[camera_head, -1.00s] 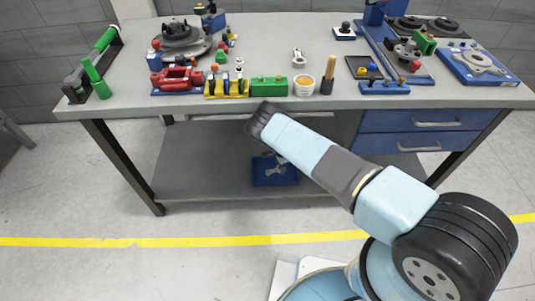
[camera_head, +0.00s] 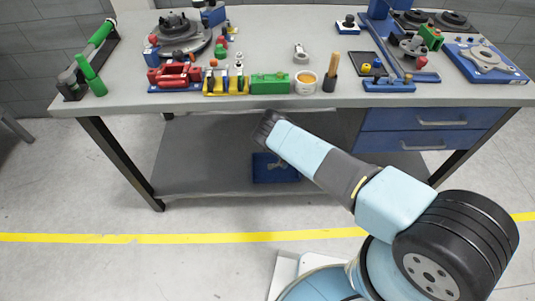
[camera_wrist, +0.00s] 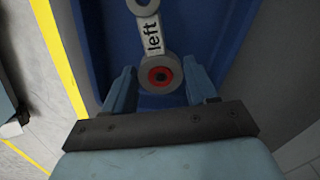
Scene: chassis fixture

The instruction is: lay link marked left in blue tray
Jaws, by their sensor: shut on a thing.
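The grey link with a white label reading "left" (camera_wrist: 151,36) shows in the wrist view. It has a ring at each end, and the nearer ring has a red bushing. My gripper (camera_wrist: 159,78) is shut on the link at this nearer ring, with a finger on each side. The blue tray (camera_wrist: 96,22) lies below the link; whether they touch I cannot tell. In the head view the blue tray (camera_head: 272,180) sits on the bench's lower shelf, and my gripper (camera_head: 266,126) is above it at the shelf opening.
The workbench top (camera_head: 180,108) above carries several parts along its front edge, including a green block (camera_head: 270,86) and a white cup (camera_head: 306,82). Blue drawers (camera_head: 425,120) hang at the right. The lower shelf (camera_head: 200,165) is clear left of the tray.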

